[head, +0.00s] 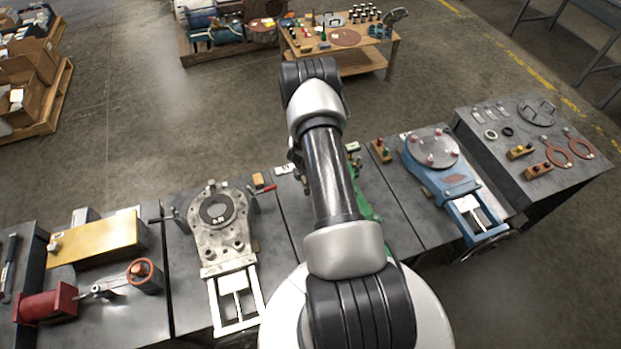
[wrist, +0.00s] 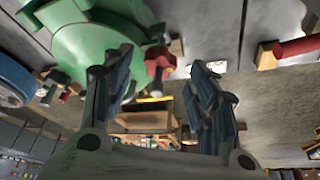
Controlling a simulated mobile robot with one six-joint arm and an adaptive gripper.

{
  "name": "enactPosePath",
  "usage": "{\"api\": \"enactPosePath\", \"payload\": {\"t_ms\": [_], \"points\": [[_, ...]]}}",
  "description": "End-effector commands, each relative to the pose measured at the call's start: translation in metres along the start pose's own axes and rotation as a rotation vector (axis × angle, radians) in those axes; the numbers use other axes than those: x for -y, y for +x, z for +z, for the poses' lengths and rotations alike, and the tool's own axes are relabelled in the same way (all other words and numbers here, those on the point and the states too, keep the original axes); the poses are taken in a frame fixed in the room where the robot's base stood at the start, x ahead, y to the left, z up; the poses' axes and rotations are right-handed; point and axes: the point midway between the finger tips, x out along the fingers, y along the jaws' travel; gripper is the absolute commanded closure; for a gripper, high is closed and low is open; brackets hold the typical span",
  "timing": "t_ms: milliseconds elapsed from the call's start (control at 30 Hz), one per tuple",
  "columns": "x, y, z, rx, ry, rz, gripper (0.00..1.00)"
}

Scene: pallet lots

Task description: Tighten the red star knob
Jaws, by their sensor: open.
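The knob appears beyond the fingertips, and I cannot tell the depth gap or any contact. In the head view, only a strip of the green fixture (head: 363,203) shows beside my arm. My arm hides the knob and the gripper there.
A grey metal fixture (head: 218,212) stands left of my arm, and a blue fixture (head: 443,172) with several red knobs stands to the right. A red handle (wrist: 298,46) shows at the right of the wrist view. Open floor lies behind the benches.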

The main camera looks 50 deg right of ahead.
Motion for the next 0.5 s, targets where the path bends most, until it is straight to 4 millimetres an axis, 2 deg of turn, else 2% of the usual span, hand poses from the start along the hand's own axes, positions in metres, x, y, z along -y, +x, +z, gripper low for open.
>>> {"api": "enactPosePath", "payload": {"t_ms": [33, 200, 500], "points": [[0.0, 0.009, 0.001, 0.0, 0.001, 0.001, 0.47], [0.0, 0.025, 0.0, 0.0, 0.001, 0.0, 0.47], [0.0, 0.029, 0.0, 0.0, -0.001, 0.0, 0.47]]}}
